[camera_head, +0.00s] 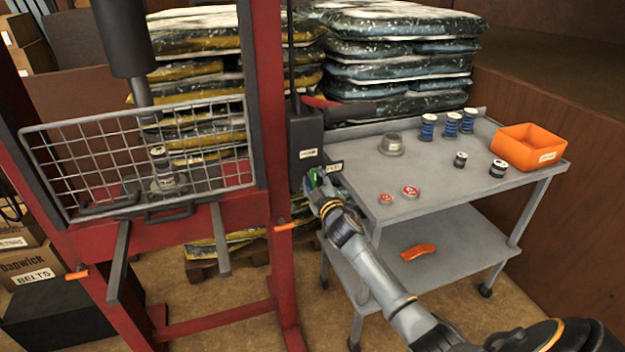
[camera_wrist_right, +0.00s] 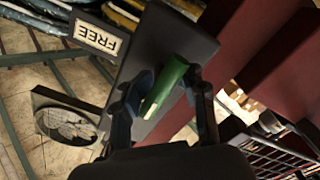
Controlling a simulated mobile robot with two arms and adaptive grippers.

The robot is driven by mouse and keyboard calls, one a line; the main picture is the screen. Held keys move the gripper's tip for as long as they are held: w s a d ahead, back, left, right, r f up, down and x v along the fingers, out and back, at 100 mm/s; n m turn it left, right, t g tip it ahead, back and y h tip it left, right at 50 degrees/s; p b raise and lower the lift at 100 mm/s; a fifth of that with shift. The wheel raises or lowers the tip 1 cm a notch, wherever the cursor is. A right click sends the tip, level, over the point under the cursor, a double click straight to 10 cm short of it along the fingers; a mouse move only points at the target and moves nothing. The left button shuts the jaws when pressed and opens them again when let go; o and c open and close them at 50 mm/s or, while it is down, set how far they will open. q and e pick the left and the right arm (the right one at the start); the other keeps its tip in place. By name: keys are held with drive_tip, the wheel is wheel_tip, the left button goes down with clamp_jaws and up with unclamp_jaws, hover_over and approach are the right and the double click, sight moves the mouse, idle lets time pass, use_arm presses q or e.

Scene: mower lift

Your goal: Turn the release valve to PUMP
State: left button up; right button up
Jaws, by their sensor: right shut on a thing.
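The green release valve handle (camera_wrist_right: 168,84) sits on the dark pump box (camera_head: 305,140) fixed to the red press post. In the right wrist view it stands tilted between my two fingers, with a pale mark near its lower end. My right gripper (camera_wrist_right: 163,90) is shut on this handle; in the head view the gripper (camera_head: 317,180) is small and hides most of it. A FREE label (camera_wrist_right: 97,38) shows beside the box in the wrist view. Another small label (camera_head: 308,153) is on the box, too small to read. My left gripper is not in view.
The red press frame (camera_head: 277,120) with a wire guard (camera_head: 140,155) stands at left. A grey cart (camera_head: 440,180) at right holds spools, red caps and an orange bin (camera_head: 529,147). Stacked bags (camera_head: 390,60) stand behind.

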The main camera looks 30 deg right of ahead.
drive_tip(key=shift+o, duration=1.1)
drive_tip(key=shift+d+f+n, duration=0.15)
drive_tip(key=shift+f+n, duration=0.05)
drive_tip(key=shift+n, duration=0.9)
drive_tip(key=shift+o, duration=0.3)
drive_tip(key=o, duration=1.3)
drive_tip(key=shift+s+r, duration=0.1)
drive_tip(key=shift+s, duration=0.05)
drive_tip(key=shift+s+a, duration=0.25)
drive_tip(key=shift+s, duration=0.25)
drive_tip(key=v, duration=1.1)
drive_tip(key=shift+d, duration=0.15)
